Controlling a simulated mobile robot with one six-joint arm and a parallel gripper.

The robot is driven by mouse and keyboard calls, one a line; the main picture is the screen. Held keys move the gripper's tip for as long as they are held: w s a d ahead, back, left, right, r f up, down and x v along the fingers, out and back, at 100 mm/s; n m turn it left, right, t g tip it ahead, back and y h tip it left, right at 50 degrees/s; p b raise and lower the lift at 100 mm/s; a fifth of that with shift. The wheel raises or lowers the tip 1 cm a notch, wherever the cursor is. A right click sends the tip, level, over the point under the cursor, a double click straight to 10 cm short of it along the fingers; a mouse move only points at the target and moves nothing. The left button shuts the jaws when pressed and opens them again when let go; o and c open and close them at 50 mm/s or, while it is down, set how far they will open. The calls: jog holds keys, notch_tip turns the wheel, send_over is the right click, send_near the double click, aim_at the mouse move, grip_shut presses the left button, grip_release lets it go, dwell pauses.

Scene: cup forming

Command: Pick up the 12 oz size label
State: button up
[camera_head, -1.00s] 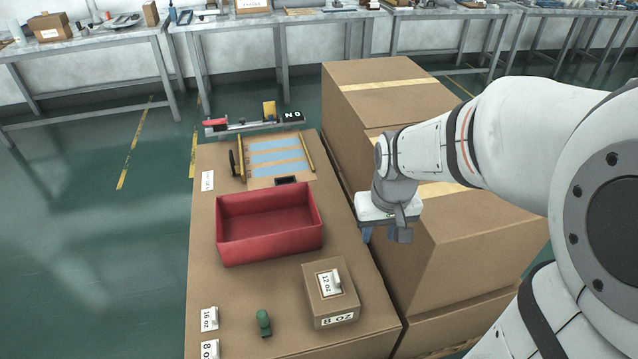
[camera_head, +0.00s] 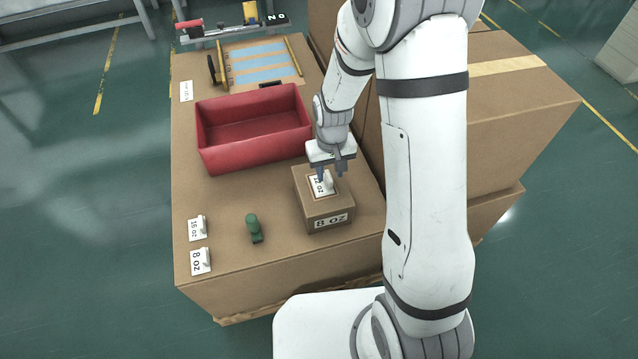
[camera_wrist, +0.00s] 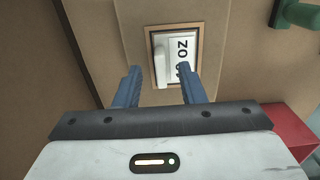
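The 12 oz size label (camera_head: 321,184) is a white card with a raised white grip, in a brown frame on top of a small cardboard box (camera_head: 308,211). The box's front carries an 8 OZ label (camera_head: 331,220). In the wrist view the 12 oz label (camera_wrist: 176,60) lies just beyond my fingertips, its text partly hidden by a finger. My gripper (camera_head: 332,174) is over the box top, close to the label. In the wrist view my gripper (camera_wrist: 163,72) has its two blue fingers apart with nothing held between them.
A red open bin (camera_head: 254,131) stands behind the box. A green handled stamp-like piece (camera_head: 254,229) stands to its left. Labels for 16 oz (camera_head: 197,228) and 8 oz (camera_head: 200,262) lie at the left edge. Large cartons (camera_head: 510,115) stand on the right.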

jog(key=shift+a+f, duration=0.1)
jog(key=shift+f, duration=1.3)
jog(key=shift+c, duration=0.4)
grip_shut()
